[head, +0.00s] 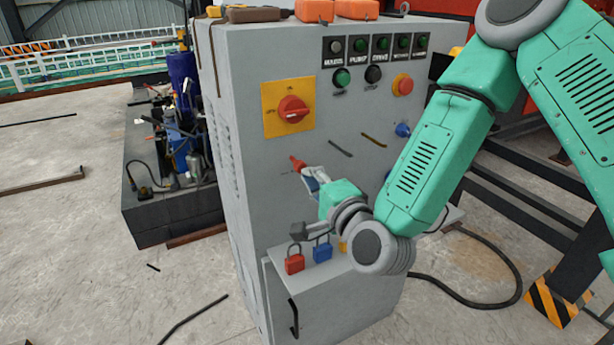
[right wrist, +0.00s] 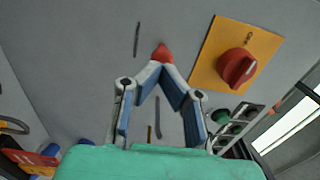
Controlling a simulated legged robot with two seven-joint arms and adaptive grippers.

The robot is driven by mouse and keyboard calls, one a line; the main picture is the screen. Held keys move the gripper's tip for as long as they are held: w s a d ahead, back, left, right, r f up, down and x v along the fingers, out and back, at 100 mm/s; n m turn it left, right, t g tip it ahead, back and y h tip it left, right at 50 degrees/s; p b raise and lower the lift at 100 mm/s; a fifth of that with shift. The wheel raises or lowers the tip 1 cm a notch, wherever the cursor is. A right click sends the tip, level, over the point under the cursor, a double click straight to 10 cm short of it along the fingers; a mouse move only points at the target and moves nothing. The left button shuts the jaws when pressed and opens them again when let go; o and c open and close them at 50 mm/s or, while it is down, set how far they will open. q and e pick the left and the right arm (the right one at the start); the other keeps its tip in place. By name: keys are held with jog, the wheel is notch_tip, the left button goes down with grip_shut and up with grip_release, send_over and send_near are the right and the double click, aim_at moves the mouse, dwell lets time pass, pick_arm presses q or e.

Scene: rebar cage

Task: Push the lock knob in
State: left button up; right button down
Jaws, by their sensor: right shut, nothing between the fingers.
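A small red knob (head: 297,163) sticks out from the grey cabinet front (head: 262,195), below the yellow plate; I take it for the lock knob. My right gripper (head: 307,178) is shut and empty, with its fingertips right at this knob. In the right wrist view the red knob (right wrist: 162,52) shows just beyond the meeting fingertips (right wrist: 161,66), which cover its near edge. I cannot tell whether they touch it or how far it is pushed in. My left gripper is not in view.
A red rotary switch (head: 292,109) sits on a yellow plate above the knob. A blue knob (head: 402,130) and a red button (head: 403,85) are to the right. Orange blocks (head: 355,9) lie on top.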

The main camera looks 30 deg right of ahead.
aim_at(302, 168)
jog(key=shift+w, duration=0.6)
jog(key=shift+w, duration=1.15)
jog(key=shift+s+r, duration=0.1)
